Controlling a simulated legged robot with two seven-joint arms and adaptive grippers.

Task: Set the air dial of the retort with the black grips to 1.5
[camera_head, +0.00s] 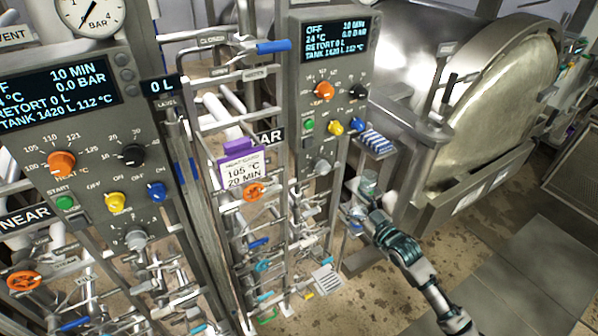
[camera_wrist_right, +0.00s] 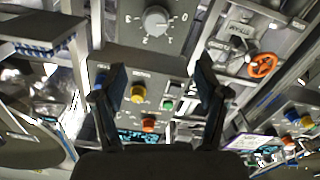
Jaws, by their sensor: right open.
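Two grey control panels stand side by side, the near panel (camera_head: 85,150) and the far panel (camera_head: 335,85). Each has a grey dial low on its face: the near grey dial (camera_head: 136,239) and the far grey dial (camera_head: 322,167). The far grey dial also shows large at the top of the right wrist view (camera_wrist_right: 156,20), upside down, with numbers around it; its setting is too small to read. My right gripper (camera_head: 361,198) is open and empty, below and right of the far panel; its two fingers (camera_wrist_right: 160,85) are apart, not touching the dial. Black grips are not clearly seen. My left gripper is out of view.
Orange, black, yellow and blue knobs sit on both panels. Pipes and valves, including an orange handwheel (camera_head: 254,190), fill the space between them. A heat card (camera_head: 241,172) reads 105 °C, 20 MIN. A steel vessel (camera_head: 480,105) stands right; floor at lower right is clear.

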